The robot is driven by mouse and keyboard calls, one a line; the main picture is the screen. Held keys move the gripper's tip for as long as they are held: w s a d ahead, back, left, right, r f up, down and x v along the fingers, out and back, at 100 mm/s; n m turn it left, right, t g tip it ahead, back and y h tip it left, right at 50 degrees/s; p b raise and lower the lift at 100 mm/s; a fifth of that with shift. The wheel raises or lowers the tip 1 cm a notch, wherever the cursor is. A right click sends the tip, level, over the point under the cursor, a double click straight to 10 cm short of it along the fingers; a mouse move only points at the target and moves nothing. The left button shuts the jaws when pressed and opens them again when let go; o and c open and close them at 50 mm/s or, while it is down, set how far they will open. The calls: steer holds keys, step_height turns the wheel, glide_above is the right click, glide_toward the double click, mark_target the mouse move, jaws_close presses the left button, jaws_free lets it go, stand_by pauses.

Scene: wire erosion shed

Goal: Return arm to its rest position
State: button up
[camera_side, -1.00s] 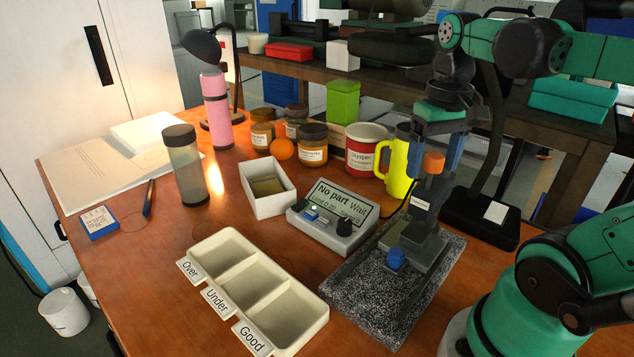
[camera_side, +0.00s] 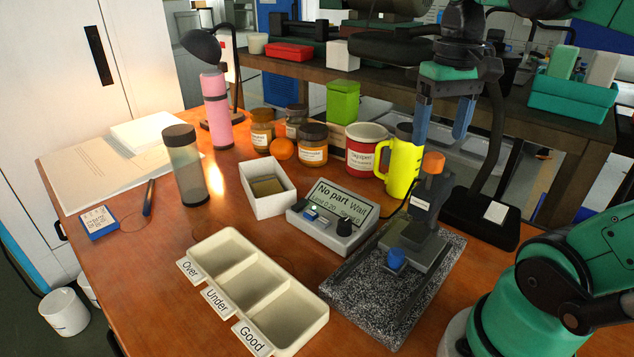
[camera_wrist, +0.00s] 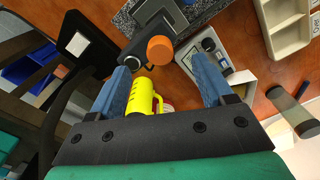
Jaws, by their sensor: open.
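My gripper (camera_side: 441,119) is open, with its two blue fingers spread and nothing between them. In the side view it hangs above the orange-topped gauge (camera_side: 428,195) that stands on the speckled stone plate (camera_side: 357,307). In the wrist view the fingers (camera_wrist: 159,78) are well apart, and the orange knob (camera_wrist: 160,49) shows beyond them. A small blue piece (camera_side: 396,259) sits on the gauge's base. The display box (camera_side: 333,219) beside the plate reads "No part" and "Wait".
A yellow mug (camera_side: 402,166) and a red-and-white tin (camera_side: 364,150) stand behind the gauge. A dark lamp stand (camera_side: 480,222) is at right. The empty three-part tray (camera_side: 297,315), marked Over, Under and Good, lies in front. A white box (camera_side: 267,204) stands behind it.

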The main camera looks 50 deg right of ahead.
steer(key=w+a+f+n+t, duration=0.6)
steer(key=a+f, duration=0.3)
steer(key=a, duration=0.2)
steer(key=shift+w+t, duration=0.6)
steer(key=shift+w, duration=0.25)
